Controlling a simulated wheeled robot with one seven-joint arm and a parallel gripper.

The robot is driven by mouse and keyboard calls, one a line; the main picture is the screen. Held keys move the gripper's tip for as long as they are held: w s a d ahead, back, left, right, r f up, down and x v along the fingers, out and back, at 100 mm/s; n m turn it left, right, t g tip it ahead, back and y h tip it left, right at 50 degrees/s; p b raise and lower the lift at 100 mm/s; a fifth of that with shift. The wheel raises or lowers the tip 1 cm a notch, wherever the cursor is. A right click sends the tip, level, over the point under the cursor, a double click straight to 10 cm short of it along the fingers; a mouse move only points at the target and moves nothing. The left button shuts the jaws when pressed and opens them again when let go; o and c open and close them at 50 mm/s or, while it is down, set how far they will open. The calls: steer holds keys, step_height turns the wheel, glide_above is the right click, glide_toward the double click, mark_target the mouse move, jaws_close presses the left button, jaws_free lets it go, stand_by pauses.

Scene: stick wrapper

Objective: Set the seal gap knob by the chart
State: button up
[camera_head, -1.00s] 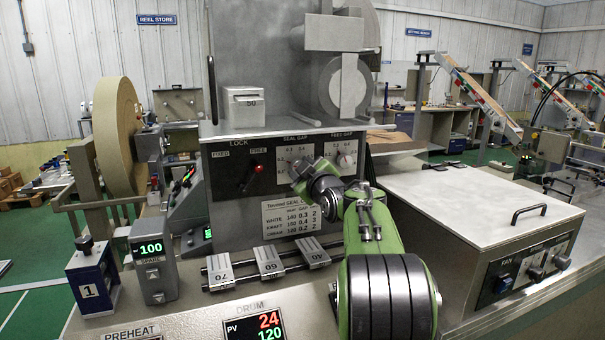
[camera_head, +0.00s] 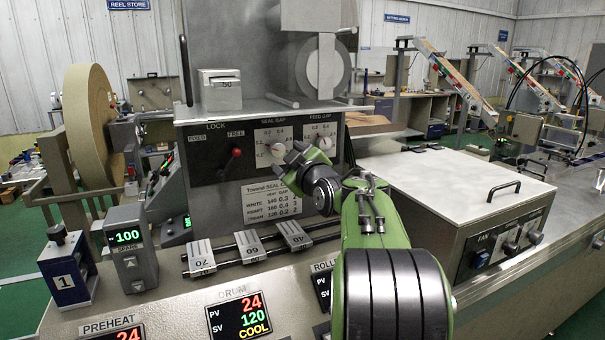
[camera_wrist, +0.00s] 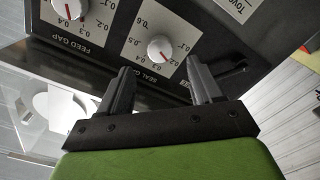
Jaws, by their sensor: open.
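The seal gap knob (camera_wrist: 160,47) is a round pale dial with a red pointer on a white scale plate; the wrist view shows it upside down.
The feed gap knob (camera_wrist: 71,8) sits beside the seal gap knob. A LOCK lever with a red tip (camera_head: 237,153) stands at the left of the panel, by FREE. Sliding blocks marked 70, 60 and 40 (camera_head: 251,246) lie below. A grey box (camera_head: 455,195) stands right.

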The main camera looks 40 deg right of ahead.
steer(key=b+v, duration=0.1)
steer(key=v, duration=0.9)
steer(key=shift+s, duration=0.1)
steer(key=s+a+f+m+g+y+p, duration=0.1)
steer(key=s+a+f+g+y+p, duration=0.2)
steer(key=a, duration=0.6)
steer(key=s+a+f+m+g+y+p, duration=0.1)
steer(key=s+a+f+g+p, duration=0.3)
steer(key=a, duration=0.6)
steer(key=s+a+f+m+g, duration=0.1)
steer(key=s+a+f+g, duration=0.1)
steer(key=s+f, duration=0.2)
steer(key=s+a+f+m+g, duration=0.2)
steer(key=s+f, duration=0.2)
steer(key=s, duration=0.7)
steer(key=shift+s+a+f+g, duration=0.2)
steer(key=shift+s+f+g, duration=0.1)
